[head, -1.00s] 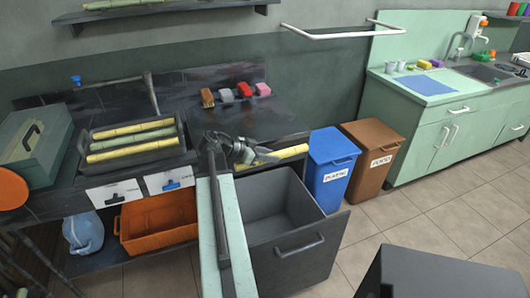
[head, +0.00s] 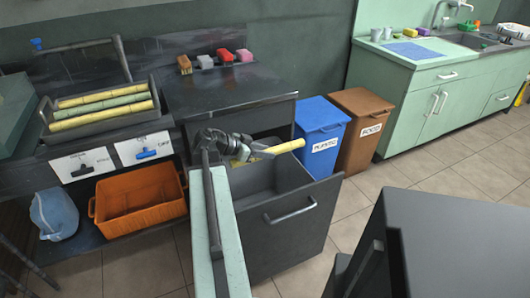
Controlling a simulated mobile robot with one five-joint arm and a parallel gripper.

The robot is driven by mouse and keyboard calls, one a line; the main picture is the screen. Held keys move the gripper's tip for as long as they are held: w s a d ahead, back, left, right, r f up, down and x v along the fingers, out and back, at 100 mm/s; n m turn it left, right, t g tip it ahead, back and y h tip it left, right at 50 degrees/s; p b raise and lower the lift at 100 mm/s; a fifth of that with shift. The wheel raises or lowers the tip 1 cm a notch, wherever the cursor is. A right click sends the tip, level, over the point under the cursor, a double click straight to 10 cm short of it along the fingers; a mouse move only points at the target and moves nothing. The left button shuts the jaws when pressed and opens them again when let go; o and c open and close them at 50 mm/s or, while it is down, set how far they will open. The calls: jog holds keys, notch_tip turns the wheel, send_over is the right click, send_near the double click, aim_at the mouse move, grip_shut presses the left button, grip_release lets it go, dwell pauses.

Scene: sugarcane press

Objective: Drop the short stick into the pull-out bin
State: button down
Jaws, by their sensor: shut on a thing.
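The short stick (head: 287,147) is yellow, in the middle of the head view. My gripper (head: 247,151) is shut on it near its left end, and the stick points right, its free end toward the blue bin. The pull-out bin (head: 292,228) is a dark grey drawer, pulled out below the stick, with a bar handle on its front. The stick and gripper appear above the back part of its opening. My arm partly hides the bin's left side.
A tray (head: 103,130) with several longer sticks lies on the bench at left, above an orange crate (head: 138,203). A blue bin (head: 320,135) and a brown bin (head: 362,128) stand right of the drawer. A dark block (head: 450,245) fills the lower right.

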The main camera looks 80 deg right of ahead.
jog(key=shift+f, duration=0.6)
jog(key=shift+r, duration=0.1)
jog(key=c, duration=1)
grip_release()
jog(key=p+v, duration=0.3)
jog(key=v, duration=0.4)
jog(key=shift+w+a+r+p, duration=0.15)
jog(key=shift+w+a+p, duration=0.1)
jog(key=shift+a+p, duration=0.05)
